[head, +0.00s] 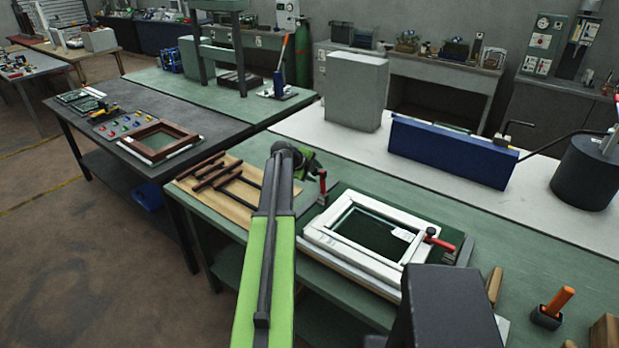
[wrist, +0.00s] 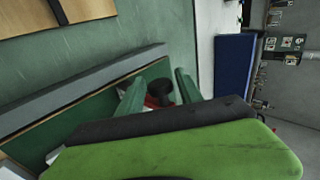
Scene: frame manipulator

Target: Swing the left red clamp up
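The left red clamp (head: 322,184) stands at the left corner of a white frame (head: 324,238) on a dark green board. Its visible red part looks upright in the head view, and its upper end is close to my gripper (head: 309,164). In the wrist view my gripper (wrist: 160,82) is open, with two green fingers apart. A black knob (wrist: 161,88) and a bit of red show between the fingers; I cannot tell whether they touch. The right red clamp (head: 438,240) lies low across the frame's right side. My arm hides part of the left side.
A wooden board with dark bars (head: 232,186) lies left of the frame. A blue panel (head: 452,150) and a grey block (head: 356,90) stand on the white bench behind. An orange-handled tool in a black holder (head: 548,316) stands at the right.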

